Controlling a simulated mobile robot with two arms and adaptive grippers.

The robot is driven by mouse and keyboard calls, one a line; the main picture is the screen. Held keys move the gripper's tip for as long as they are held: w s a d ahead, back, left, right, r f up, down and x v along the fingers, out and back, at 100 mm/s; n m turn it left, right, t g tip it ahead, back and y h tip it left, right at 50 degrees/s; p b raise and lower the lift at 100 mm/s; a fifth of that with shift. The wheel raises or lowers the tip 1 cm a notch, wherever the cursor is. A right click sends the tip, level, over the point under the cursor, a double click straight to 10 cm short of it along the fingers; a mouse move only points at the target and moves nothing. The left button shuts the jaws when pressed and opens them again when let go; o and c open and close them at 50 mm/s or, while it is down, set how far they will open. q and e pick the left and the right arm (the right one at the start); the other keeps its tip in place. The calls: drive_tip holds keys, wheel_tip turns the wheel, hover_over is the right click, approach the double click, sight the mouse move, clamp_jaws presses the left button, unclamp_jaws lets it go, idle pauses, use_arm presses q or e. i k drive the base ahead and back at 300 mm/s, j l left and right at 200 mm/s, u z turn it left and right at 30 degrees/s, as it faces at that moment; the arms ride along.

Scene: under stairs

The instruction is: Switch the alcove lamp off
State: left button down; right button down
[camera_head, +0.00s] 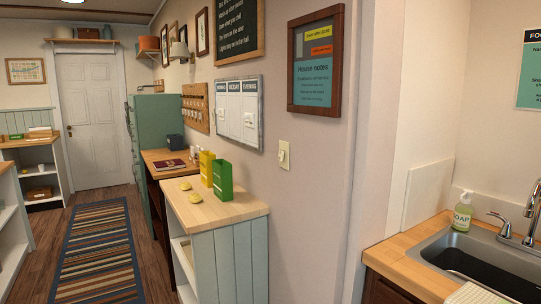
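A cream wall switch (284,156) is on the pinkish wall, right of the whiteboard and below the framed notice. It is too small to tell which way its lever sits. A wall lamp (178,50) with a pale shade hangs farther back on the same wall, near small picture frames. I cannot tell whether it is lit, or whether it is the alcove lamp. Neither of my grippers is in view.
A wooden-topped cabinet (213,211) with yellow and green boxes stands against the wall, left of and below the switch. A sink (480,262) with a soap bottle (462,212) is at the right. A striped rug (97,255) covers the open floor towards a white door (91,117).

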sight(282, 153)
drive_tip(key=i+j, duration=0.45)
drive_tip(key=i+j+z, duration=0.15)
drive_tip(key=i+j, duration=0.75)
drive_tip(key=j, duration=0.3)
drive_tip(key=l+z, duration=0.05)
